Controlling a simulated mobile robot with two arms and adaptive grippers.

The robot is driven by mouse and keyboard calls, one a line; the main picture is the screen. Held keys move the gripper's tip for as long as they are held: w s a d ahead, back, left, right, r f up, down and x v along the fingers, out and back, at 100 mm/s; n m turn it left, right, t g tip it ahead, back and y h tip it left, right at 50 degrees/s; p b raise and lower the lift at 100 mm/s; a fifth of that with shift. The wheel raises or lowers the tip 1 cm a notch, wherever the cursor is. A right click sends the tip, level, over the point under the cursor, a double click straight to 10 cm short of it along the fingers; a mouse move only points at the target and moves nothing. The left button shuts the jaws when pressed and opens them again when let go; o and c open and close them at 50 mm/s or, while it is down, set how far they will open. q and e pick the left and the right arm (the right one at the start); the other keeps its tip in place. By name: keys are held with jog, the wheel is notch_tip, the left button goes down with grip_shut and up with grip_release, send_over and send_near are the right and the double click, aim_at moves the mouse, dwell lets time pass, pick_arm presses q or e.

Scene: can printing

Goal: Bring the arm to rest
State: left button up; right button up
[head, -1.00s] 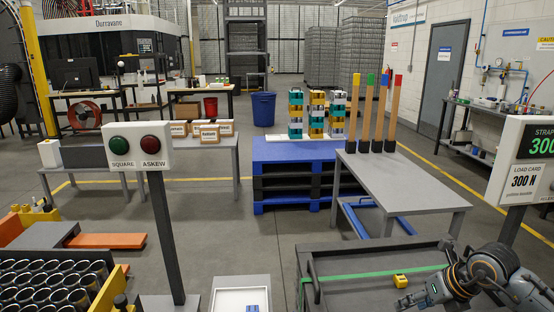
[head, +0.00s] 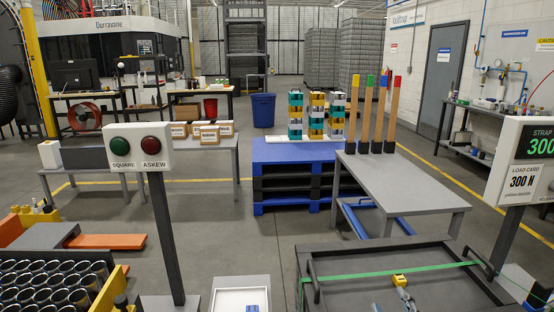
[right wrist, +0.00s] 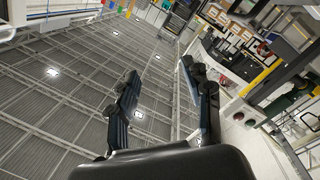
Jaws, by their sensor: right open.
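My right gripper (head: 391,303) shows only by its fingertips at the bottom edge of the head view, in front of the dark strapping bench (head: 440,292). In the right wrist view its two fingers (right wrist: 158,75) stand apart with nothing between them. That view looks up at the ceiling, so the gripper points upward. The rest of my right arm is almost wholly out of the head view. My left gripper is not in view.
A green strap (head: 400,271) crosses the bench, with a small yellow piece (head: 399,280) by the fingertips. The load card post (head: 512,235) stands right, the button post (head: 163,235) left. A grey table (head: 405,185) and blue pallet (head: 295,150) lie beyond.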

jog(key=s+d+f+m+g+h, duration=0.2)
jog(key=s+f+m+g, duration=0.5)
jog(key=s+f, duration=0.55)
jog(key=s+a+f+g+y, duration=0.35)
jog(key=s+f+g, duration=0.45)
jog(key=s, duration=0.5)
notch_tip(320, 180, down, 25)
jog(key=a, duration=0.1)
jog(key=s+d+f+g, duration=0.2)
jog(key=s+f, duration=1.4)
jog(key=f, duration=0.1)
jog(key=shift+s+d+n+h, duration=0.3)
jog(key=shift+s+d+h, duration=0.1)
jog(key=shift+h, duration=0.05)
